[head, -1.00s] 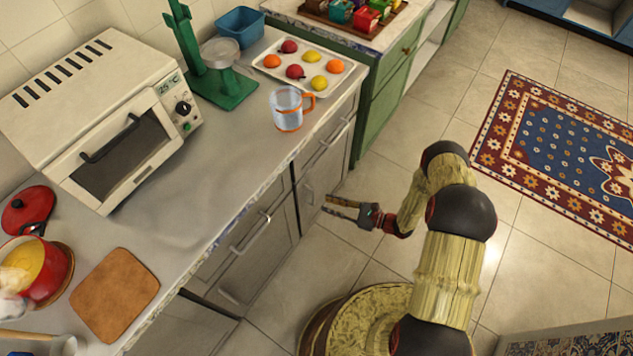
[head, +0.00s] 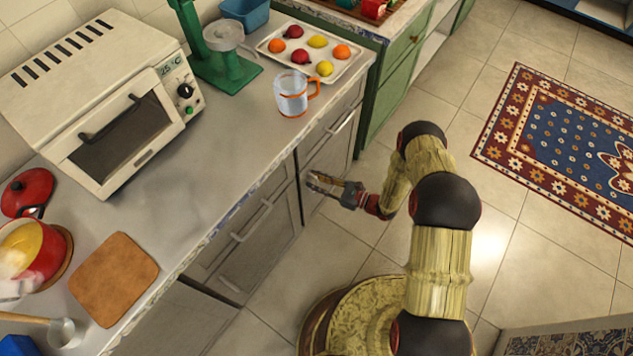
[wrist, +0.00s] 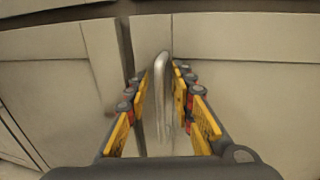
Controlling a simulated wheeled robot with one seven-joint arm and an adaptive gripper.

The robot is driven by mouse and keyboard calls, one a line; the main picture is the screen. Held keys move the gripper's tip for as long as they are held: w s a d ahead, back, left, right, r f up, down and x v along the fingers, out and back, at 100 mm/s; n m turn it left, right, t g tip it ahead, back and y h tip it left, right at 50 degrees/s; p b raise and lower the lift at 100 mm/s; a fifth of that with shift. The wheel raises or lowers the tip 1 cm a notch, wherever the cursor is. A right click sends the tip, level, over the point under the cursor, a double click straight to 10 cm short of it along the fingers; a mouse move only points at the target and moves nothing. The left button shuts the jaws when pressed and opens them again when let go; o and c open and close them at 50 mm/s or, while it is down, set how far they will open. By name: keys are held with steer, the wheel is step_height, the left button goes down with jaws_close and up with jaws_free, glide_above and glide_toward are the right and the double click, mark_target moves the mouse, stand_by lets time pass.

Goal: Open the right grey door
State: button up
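The right grey door (head: 331,157) is the narrow front below the right end of the counter in the head view. It looks closed. In the wrist view its pale panel (wrist: 225,80) fills the right side, with a dark vertical seam to its left. An upright metal bar handle (wrist: 162,85) stands near that seam. My gripper (head: 314,182) is at the door front in the head view. In the wrist view my gripper's fingers (wrist: 161,75) are apart, one on each side of the handle, with small gaps visible. The head view does not show the handle clearly.
Left of the door are grey fronts with bar handles (head: 251,222). A drawer handle (head: 342,120) sits to the upper right. The counter above carries a glass mug (head: 291,93) and a fruit tray (head: 273,47). A green cabinet (head: 391,83) stands beyond. The tiled floor in front is open.

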steer(key=shift+c, duration=0.4)
jaws_close()
steer(key=shift+r, duration=0.1)
stand_by(0.3)
